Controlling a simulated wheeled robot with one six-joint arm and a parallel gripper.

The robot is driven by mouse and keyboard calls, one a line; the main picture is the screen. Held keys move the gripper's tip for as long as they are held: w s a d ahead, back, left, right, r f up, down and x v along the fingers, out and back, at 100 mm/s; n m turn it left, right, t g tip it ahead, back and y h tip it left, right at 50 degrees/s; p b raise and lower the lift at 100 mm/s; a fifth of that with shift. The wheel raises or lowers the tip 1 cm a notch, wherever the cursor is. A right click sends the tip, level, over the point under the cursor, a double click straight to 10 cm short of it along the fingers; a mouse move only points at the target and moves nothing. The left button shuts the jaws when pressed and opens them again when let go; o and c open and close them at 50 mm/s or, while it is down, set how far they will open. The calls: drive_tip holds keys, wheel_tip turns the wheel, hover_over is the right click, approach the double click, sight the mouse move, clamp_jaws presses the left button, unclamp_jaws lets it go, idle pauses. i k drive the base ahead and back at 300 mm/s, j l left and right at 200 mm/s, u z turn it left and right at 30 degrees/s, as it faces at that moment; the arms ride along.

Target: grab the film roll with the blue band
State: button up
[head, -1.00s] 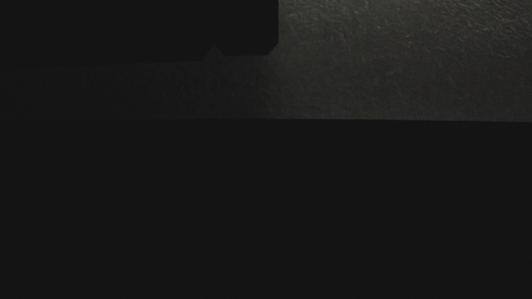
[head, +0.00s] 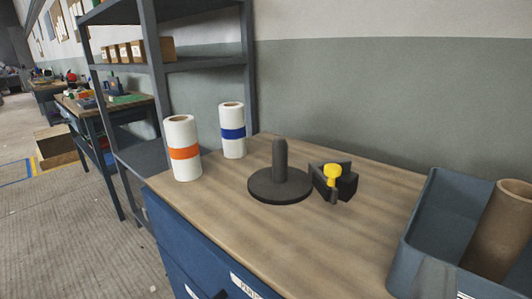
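The film roll with the blue band (head: 232,146) stands upright on the wooden top of a blue cabinet, near its far left end. It is white with a blue band around its middle. A similar white roll with an orange band (head: 183,165) stands upright to its left and nearer, with a narrow gap between them. Nothing hides the blue band.
Right of the rolls are a dark round base with an upright post (head: 279,189) and a dark wedge-shaped tool with a yellow knob (head: 345,184). A grey bin (head: 414,232) holding a brown tube (head: 501,228) is at right. A metal shelf (head: 163,95) stands behind left.

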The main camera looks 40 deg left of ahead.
sight(232, 114)
drive_tip(key=u, duration=1.15)
